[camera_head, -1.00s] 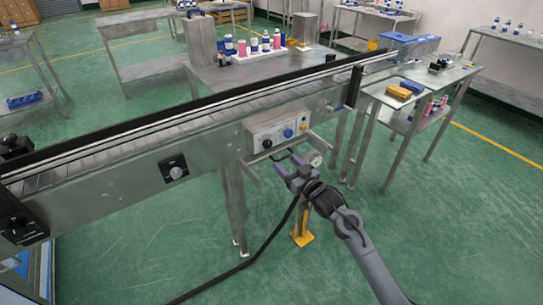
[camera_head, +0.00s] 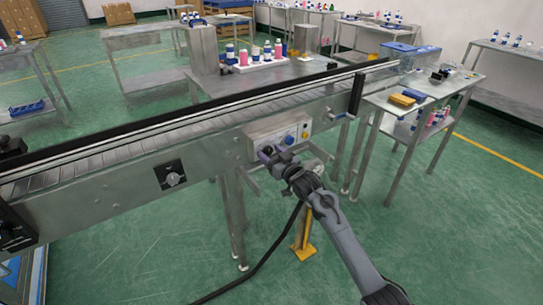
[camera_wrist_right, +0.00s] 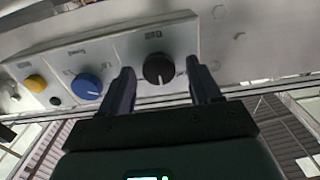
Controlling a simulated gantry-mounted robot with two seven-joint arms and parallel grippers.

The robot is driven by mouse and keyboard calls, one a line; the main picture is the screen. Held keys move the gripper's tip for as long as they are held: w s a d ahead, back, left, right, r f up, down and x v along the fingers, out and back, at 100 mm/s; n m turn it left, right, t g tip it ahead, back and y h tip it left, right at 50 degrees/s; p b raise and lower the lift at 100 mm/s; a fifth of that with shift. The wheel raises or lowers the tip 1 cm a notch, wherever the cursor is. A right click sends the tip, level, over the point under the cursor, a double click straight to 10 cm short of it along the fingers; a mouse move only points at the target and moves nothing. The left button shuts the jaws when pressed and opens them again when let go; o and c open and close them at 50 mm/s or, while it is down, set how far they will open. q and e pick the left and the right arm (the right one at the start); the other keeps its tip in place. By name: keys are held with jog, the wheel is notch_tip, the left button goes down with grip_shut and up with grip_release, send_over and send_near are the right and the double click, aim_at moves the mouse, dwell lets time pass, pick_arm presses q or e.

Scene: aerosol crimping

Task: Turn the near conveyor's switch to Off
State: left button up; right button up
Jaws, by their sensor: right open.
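The near conveyor (camera_head: 110,180) runs diagonally across the head view. A light control box (camera_head: 290,132) on its side carries a black rotary knob (camera_wrist_right: 158,68), a blue knob (camera_wrist_right: 86,86) and a yellow button (camera_wrist_right: 36,83). My right gripper (camera_head: 268,155) is at the left part of this box, jaws open. In the right wrist view its fingers stand on either side of the black knob, with gaps visible; contact cannot be told. In the head view the gripper largely hides this knob. A separate rotary switch (camera_head: 172,179) on a black plate is farther left. My left gripper is not in view.
A steel table (camera_head: 225,82) with bottles stands behind the conveyor. Another table (camera_head: 425,92), with yellow and blue blocks, stands at the right. A yellow-footed post (camera_head: 304,250) and a black cable (camera_head: 262,262) are below the box. Green floor in front is open.

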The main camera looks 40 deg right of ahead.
jog(key=c, duration=1)
jog(key=shift+r+n+p, duration=0.1)
jog(key=shift+n+p, duration=0.8)
jog(key=shift+p, duration=0.1)
jog(key=shift+c, duration=0.2)
jog(key=n+p, duration=0.2)
jog(key=shift+n, duration=0.3)
jog(key=n+p, duration=0.2)
jog(key=n, duration=0.1)
jog(key=shift+n, duration=0.4)
jog(key=shift+a+n+p, duration=0.1)
jog(key=shift+n+p, duration=0.25)
jog(key=shift+n, duration=0.55)
jog(key=shift+f, duration=0.2)
